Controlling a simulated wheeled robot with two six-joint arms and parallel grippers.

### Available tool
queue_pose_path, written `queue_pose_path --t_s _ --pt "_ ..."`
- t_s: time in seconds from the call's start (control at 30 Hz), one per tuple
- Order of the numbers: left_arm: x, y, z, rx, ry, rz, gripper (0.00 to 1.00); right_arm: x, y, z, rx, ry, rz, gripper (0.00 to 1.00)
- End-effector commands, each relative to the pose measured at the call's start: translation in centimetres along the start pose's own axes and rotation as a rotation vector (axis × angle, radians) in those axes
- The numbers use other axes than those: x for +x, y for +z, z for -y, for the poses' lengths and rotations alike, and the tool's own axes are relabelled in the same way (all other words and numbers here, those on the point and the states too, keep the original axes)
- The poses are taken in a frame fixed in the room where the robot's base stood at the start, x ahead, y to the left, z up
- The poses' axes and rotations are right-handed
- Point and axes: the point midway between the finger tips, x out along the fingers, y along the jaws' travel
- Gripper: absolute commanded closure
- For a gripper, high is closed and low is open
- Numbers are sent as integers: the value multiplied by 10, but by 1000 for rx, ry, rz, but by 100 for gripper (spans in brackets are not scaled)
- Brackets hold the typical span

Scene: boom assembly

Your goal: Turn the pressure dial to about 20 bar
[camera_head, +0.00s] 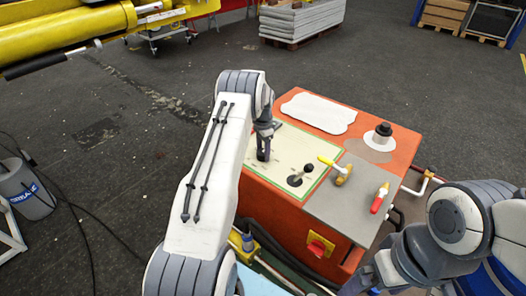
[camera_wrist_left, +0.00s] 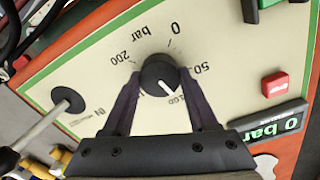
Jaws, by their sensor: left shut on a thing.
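The black round pressure dial (camera_wrist_left: 158,74) sits on a cream panel in the left wrist view. Its white pointer line is near the 100 mark, with 0, 50 and 200 also printed around it. My left gripper (camera_wrist_left: 160,80) is shut on the dial, one dark finger on each side. In the head view my left gripper (camera_head: 263,152) reaches down to the cream panel (camera_head: 312,160), and the dial is hidden there. A small display (camera_wrist_left: 277,126) reads 0 bar. My right gripper (camera_head: 370,278) is partly visible at the bottom right, away from the panel; its jaws are unclear.
The panel is on an orange cabinet (camera_head: 275,204). The wrist view shows a red button (camera_wrist_left: 274,85). A yellow boom (camera_head: 70,30) is at upper left.

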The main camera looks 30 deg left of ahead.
Motion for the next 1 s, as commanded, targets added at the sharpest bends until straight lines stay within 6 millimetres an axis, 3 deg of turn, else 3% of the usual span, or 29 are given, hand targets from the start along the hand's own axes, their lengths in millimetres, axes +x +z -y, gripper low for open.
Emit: queue_pose_path --t_s 0.37,1.0 --pt "0 0 0 -203 1 -3 97 4 0 0 0 0 0 0" --pt "-1 1 2 -807 1 -11 97 10 0 -1 0 0 0 0"
